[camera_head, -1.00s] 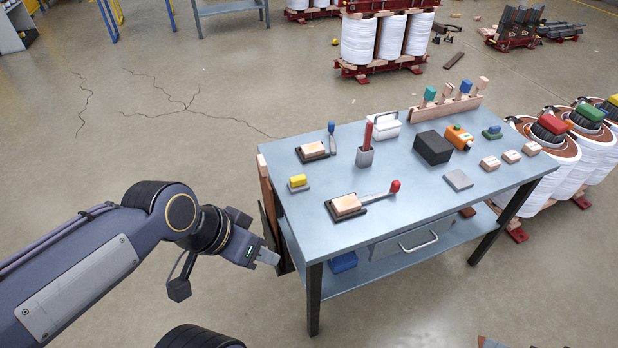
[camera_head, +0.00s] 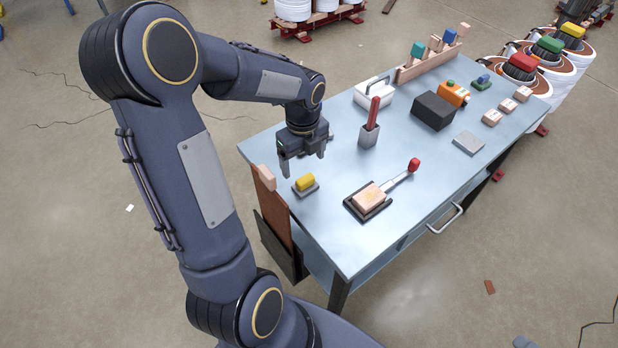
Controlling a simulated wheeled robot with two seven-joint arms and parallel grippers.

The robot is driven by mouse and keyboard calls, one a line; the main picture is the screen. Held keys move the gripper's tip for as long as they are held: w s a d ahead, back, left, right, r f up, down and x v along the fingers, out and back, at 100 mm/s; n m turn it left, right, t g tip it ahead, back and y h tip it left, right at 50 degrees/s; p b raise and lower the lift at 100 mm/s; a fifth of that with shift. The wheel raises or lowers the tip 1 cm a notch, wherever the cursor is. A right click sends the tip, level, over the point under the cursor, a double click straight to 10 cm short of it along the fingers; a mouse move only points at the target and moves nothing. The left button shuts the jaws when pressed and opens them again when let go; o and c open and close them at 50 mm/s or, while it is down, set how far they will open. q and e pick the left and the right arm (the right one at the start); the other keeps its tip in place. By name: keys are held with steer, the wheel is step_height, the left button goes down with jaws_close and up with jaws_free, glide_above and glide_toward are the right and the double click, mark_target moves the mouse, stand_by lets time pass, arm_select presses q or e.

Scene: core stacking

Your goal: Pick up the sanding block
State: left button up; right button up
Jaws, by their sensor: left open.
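I cannot tell for certain which of these is the sanding block. My left gripper (camera_head: 304,166) points down over the table's left part, fingers apart and empty, just behind the yellow block. It hides the spot where another wooden block on a black tray stood. My right gripper is not in view.
A flat grey plate (camera_head: 468,143) and small blocks lie to the right. The table's front middle is clear.

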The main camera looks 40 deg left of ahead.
mark_target(304, 177)
arm_select(q)
steer(key=f, duration=0.7)
steer(key=shift+s+d+f+b, duration=0.1)
steer(key=shift+s+d+b, duration=0.1)
steer(key=shift+d+b, duration=0.1)
steer(key=c, duration=1.1)
